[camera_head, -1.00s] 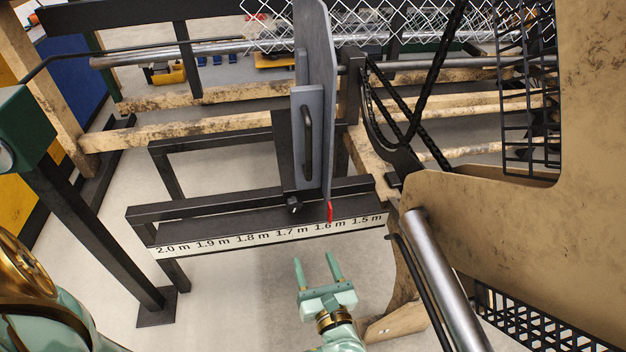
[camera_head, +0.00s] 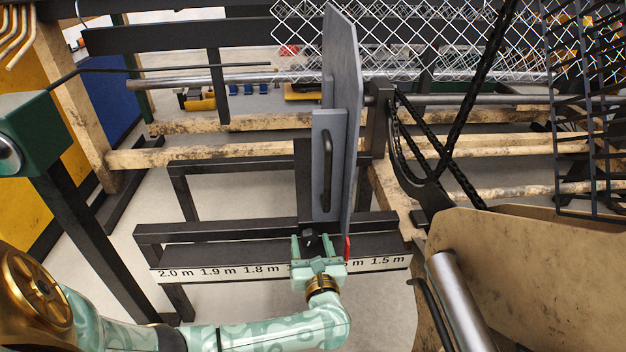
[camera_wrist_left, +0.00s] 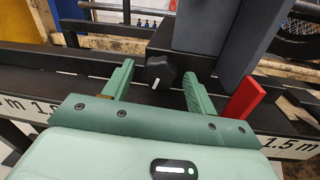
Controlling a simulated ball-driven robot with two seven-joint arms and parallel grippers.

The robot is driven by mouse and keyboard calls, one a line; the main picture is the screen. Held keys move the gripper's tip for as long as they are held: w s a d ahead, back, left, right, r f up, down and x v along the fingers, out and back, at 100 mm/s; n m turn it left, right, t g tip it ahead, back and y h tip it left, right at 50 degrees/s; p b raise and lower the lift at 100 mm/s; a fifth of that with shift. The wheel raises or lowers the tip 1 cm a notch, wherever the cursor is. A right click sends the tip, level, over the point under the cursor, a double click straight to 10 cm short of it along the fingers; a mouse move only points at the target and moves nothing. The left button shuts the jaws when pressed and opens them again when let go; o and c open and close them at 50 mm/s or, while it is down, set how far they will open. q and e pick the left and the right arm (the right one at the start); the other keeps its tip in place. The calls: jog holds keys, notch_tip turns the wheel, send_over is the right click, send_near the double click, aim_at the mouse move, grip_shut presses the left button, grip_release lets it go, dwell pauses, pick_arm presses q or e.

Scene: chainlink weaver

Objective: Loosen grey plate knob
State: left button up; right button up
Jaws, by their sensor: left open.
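The grey plate (camera_head: 343,120) stands upright above the scale rail, with a black handle (camera_head: 326,172) on its side. The knob (camera_head: 311,240) is small and black, at the plate's foot. In the left wrist view the knob (camera_wrist_left: 158,73) has a white mark and sits between the fingers. My left gripper (camera_head: 313,246) is open, its two green fingers reaching to either side of the knob. In the left wrist view my left gripper (camera_wrist_left: 154,88) shows a gap between each finger and the knob. My right gripper is not in view.
The scale strip (camera_head: 215,273) runs along the rail, partly hidden by my gripper. A red pointer (camera_wrist_left: 243,98) stands just right of the fingers. A tan machine panel (camera_head: 520,270) and a metal cylinder (camera_head: 462,297) fill the right side. Chain-link mesh (camera_head: 450,45) hangs behind.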

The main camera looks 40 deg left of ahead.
pick_arm(q)
jog(key=c, duration=1)
jog(key=shift+n, duration=0.3)
jog(key=n, duration=0.4)
jog(key=shift+s, duration=0.1)
jog(key=shift+n+h, duration=0.4)
jog(key=shift+n, duration=1.4)
jog(key=o, duration=1)
